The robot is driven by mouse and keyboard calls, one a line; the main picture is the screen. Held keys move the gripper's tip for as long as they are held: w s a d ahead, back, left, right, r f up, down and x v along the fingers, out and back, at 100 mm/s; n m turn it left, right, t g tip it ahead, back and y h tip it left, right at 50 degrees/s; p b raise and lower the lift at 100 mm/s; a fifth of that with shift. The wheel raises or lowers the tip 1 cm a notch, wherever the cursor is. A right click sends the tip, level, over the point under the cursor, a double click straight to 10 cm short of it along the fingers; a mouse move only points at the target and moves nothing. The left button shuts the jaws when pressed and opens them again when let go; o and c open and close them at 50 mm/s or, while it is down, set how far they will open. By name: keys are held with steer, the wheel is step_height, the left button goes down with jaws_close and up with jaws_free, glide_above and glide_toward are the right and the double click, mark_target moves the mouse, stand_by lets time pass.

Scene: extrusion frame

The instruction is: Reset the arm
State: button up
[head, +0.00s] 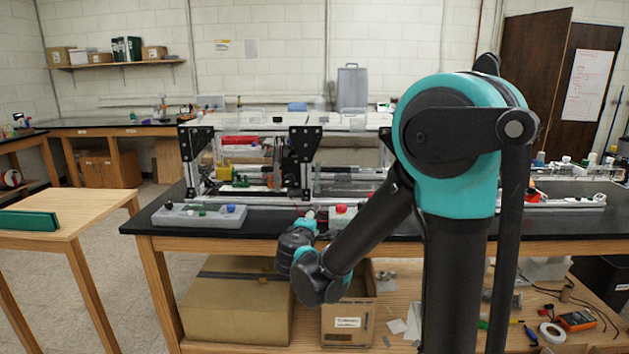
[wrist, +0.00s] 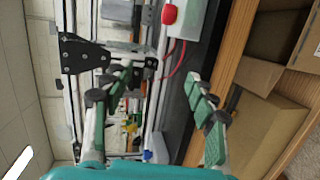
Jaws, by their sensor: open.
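My arm (head: 375,235), black and teal, rises at the right of the head view and bends down and left to the front edge of the black-topped bench (head: 265,222). In the wrist view my gripper (wrist: 158,76) has its two green-padded fingers wide apart with nothing held between them. In the head view the fingers are mostly hidden behind my wrist. The extrusion frame (head: 302,165) stands on the bench beyond; its black bracket plate (wrist: 80,55) and metal bars show behind the fingers in the wrist view, which is turned sideways.
A white box with a red button (head: 341,217) sits near my wrist. A wooden table (head: 75,215) with a green block (head: 28,221) stands left.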

steer(key=s+d+f+m+g+h, duration=0.1)
steer(key=s+d+f+m+g, duration=0.3)
steer(key=d, duration=0.5)
steer(key=s+d+f+m+g, duration=0.35)
steer(key=s+d+f, duration=0.25)
steer(key=d, duration=0.3)
steer(key=s+f+m+g+y, duration=0.2)
steer(key=s+f+m, duration=0.1)
steer(key=s, duration=0.5)
steer(key=s+d+f+m+g+y, duration=0.1)
steer(key=s+f+m+y, duration=0.1)
steer(key=s+f+m, duration=0.2)
steer(key=s+m, duration=0.1)
steer(key=s, duration=0.2)
steer(key=shift+s+f+g, duration=0.3)
steer(key=shift+s+g, duration=0.05)
steer(key=shift+s, duration=0.05)
stand_by(1.0)
